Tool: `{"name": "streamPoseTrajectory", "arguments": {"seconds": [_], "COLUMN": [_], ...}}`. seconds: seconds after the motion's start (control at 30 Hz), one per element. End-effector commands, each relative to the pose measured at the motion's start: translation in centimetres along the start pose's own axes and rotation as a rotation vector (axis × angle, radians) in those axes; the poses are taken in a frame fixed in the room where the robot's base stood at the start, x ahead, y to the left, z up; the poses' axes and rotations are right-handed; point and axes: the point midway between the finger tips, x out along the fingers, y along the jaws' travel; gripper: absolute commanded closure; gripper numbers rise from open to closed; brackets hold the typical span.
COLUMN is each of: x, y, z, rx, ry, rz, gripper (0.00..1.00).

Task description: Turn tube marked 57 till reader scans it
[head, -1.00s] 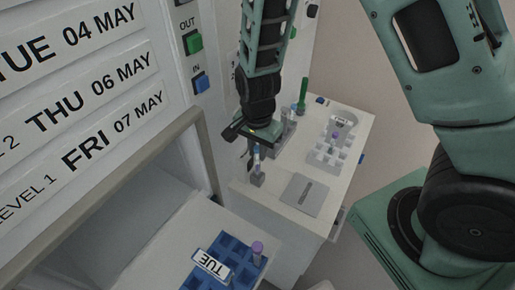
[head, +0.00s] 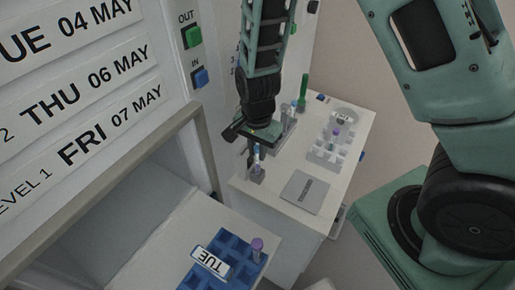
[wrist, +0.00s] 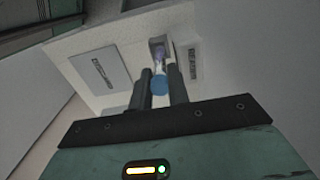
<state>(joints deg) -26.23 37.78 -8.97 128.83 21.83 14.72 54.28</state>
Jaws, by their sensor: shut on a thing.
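My gripper (head: 251,148) is low over the white bench, beside the wall panel. In the wrist view, my gripper (wrist: 161,82) is shut on a tube with a blue cap (wrist: 160,86). The tube's lower part looks pale and purplish (wrist: 157,53) and points at a small grey socket on the bench; I cannot tell how deep it sits. In the head view the tube (head: 256,153) is a small pale blue piece under the fingers, above the grey holder (head: 257,173). No number 57 can be read. I cannot tell which part is the reader.
A grey plate (head: 304,192) lies on the bench (head: 270,205). A pale rack (head: 325,153) with a purple-capped tube stands behind it. A green upright piece (head: 303,88) is farther back. A blue rack marked TUE (head: 222,248) holds a purple-capped tube (head: 257,246) in front.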

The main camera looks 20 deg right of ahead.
Motion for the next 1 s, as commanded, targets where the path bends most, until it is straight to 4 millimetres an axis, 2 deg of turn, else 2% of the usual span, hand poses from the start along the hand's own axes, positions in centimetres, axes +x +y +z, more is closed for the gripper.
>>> {"name": "streamPoseTrajectory", "arguments": {"seconds": [0.37, 0.67, 0.7, 0.77, 1.0], "x": [1.11, 1.16, 1.16, 1.16, 1.13], "y": [-0.01, -0.01, -0.01, -0.01, -0.22], "z": [0.00, 0.01, 0.01, 0.01, 0.01], "rx": [0.000, 0.000, 0.000, 0.000, -0.001], "ry": [0.000, 0.000, 0.000, 0.000, 0.002], "rz": [0.000, 0.000, 0.000, 0.000, -0.006], "gripper": [0.98, 0.98, 0.74, 0.58, 0.57]}}
